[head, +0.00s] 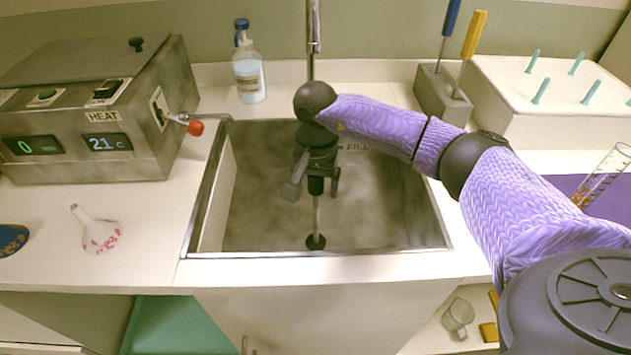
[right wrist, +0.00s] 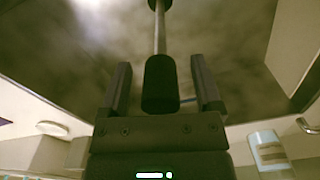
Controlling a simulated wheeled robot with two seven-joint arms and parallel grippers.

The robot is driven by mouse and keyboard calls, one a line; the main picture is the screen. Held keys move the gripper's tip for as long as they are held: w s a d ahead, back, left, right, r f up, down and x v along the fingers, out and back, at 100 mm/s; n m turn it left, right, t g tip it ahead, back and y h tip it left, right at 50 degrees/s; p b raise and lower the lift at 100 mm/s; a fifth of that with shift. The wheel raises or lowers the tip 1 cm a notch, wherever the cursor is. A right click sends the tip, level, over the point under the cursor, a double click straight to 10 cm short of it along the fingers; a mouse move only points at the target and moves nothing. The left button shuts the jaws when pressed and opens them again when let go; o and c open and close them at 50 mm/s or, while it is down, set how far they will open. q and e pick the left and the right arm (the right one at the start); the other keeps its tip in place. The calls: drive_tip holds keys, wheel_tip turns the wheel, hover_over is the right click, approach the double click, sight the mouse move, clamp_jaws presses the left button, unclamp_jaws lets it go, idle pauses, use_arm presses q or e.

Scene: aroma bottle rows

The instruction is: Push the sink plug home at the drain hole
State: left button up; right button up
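The sink plug has a black grip (head: 316,186), a thin metal rod and a black disc at its foot, on the floor of the sink (head: 260,215). The disc is at the drain; I cannot tell how deep it sits, and the hole itself is hidden. My right gripper (head: 314,187) points down into the sink, around the plug's grip. In the right wrist view the black grip (right wrist: 160,84) stands between the two fingers of the right gripper (right wrist: 161,80), with a gap on each side. The right gripper is open. My left gripper is out of view.
A heater box (head: 90,115) with a red-tipped tap stands left of the sink. A blue-capped bottle (head: 249,80) stands behind it. A tool block (head: 440,95) and a pegged white rack (head: 545,110) are at the right. A flask (head: 97,232) lies on the left counter.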

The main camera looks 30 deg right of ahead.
drive_tip(key=shift+r, duration=0.35)
wheel_tip(320, 180, up, 9)
drive_tip(key=shift+p, duration=1.1)
drive_tip(key=shift+r, duration=0.1)
